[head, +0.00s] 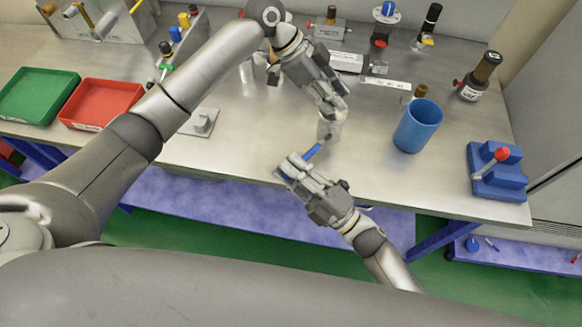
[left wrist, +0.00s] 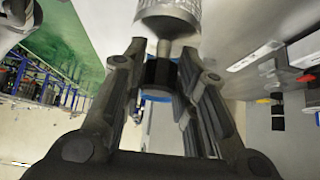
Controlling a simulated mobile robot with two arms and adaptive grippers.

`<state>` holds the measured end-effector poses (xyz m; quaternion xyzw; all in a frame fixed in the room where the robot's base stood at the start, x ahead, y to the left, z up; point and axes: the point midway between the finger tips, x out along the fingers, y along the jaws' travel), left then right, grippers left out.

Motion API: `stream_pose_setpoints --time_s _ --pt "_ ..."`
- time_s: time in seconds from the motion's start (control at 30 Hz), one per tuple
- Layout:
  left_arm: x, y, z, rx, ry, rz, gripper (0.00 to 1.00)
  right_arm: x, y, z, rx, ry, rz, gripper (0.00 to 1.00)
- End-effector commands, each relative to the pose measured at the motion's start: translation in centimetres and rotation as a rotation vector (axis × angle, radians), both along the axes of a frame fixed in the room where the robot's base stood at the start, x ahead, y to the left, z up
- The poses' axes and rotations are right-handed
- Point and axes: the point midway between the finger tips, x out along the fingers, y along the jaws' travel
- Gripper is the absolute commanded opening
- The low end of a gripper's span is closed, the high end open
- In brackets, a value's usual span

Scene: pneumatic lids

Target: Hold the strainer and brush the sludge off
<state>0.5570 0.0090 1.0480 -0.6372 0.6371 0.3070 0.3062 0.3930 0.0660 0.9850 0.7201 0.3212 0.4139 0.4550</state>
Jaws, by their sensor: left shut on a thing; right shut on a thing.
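The strainer (head: 328,131), a pale grey mesh-like cylinder, hangs from my left gripper (head: 334,106) above the bench's front part. In the left wrist view the strainer (left wrist: 168,14) is at the top, and the fingers of my left gripper (left wrist: 163,66) are shut on the dark end of its short stem. My right gripper (head: 292,168) is at the bench's front edge, shut on a blue-handled brush (head: 312,152) slanting up toward the strainer. The brush's bristles are hard to make out, and I cannot tell whether they touch the strainer. The sludge cannot be made out.
A blue cup (head: 418,127) stands right of the grippers. A blue fixture with a red knob (head: 498,158) is at the far right. Green (head: 40,95) and red (head: 102,103) trays lie at left. Bottles and fittings line the back. The bench (head: 235,150) is clear around the strainer.

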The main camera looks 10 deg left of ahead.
Motion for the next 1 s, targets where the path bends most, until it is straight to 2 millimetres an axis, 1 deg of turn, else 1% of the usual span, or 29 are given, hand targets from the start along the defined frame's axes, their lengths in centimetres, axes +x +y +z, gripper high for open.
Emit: stream_pose_setpoints --time_s 0.03,0.27,0.63,1.0 --pt "0.0 0.1 -0.1 0.002 -0.001 0.001 0.06 -0.1 -0.2 -0.7 -0.009 0.021 -0.001 0.0" --pt "0.0 0.1 -0.1 0.003 0.0 0.001 0.06 0.1 -0.3 -0.1 -0.008 0.015 -0.004 0.0" --pt "0.0 0.0 -0.1 0.002 0.001 0.0 0.06 0.5 -0.4 1.4 -0.004 0.005 -0.004 0.0" --pt "-0.1 0.0 -0.1 0.003 0.004 -0.002 0.06 0.5 -0.5 2.6 -0.002 -0.001 -0.005 0.0"
